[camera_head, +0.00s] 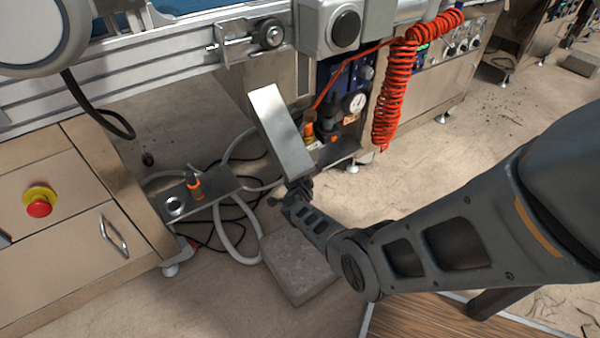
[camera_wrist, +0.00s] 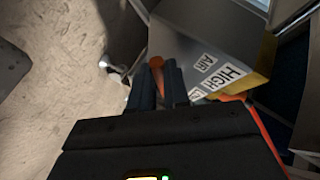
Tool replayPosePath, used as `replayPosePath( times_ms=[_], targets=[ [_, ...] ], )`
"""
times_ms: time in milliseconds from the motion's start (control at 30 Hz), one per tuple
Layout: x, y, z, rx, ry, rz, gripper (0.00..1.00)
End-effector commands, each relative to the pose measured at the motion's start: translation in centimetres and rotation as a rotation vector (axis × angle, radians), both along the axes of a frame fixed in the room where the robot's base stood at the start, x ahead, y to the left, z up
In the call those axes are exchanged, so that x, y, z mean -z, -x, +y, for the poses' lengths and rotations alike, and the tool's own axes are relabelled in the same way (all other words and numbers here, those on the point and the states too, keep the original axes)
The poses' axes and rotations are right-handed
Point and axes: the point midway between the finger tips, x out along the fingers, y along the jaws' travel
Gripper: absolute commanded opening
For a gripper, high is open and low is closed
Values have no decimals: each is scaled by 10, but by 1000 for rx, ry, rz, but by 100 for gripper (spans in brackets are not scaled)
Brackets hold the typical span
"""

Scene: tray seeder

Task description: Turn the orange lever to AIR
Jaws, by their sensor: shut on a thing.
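The orange lever (camera_wrist: 156,61) shows in the wrist view between the tips of my gripper's two dark fingers (camera_wrist: 158,74). My gripper is shut on the lever, and the fingers hide most of it. The AIR label (camera_wrist: 205,62) is just right of the fingers, the HIGH label (camera_wrist: 224,76) is farther right, and a third label (camera_wrist: 197,94) is partly hidden. In the head view my gripper (camera_head: 299,187) is at the lower end of a tilted metal plate (camera_head: 281,132); the lever cannot be made out there.
A red coiled hose (camera_head: 391,95) hangs right of a pressure gauge (camera_head: 355,102). A bracket (camera_head: 215,185) with an orange-and-black part (camera_head: 194,183) juts out at left. Cables and a grey slab (camera_head: 297,265) lie on the floor. A red stop button (camera_head: 39,207) is on the left cabinet.

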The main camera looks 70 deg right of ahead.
Motion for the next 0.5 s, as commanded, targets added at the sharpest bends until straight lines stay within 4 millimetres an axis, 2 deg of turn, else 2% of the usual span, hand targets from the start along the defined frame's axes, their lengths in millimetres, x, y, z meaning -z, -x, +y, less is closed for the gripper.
replayPosePath(
  times_ms=[33, 100, 500],
  targets=[
    [-10, 0, 0, 2, -31, -19, 0],
    [-13, 0, 0, 3, -75, -47, 0],
    [-19, 1, -1, 3, -281, -173, 0]
  ],
)
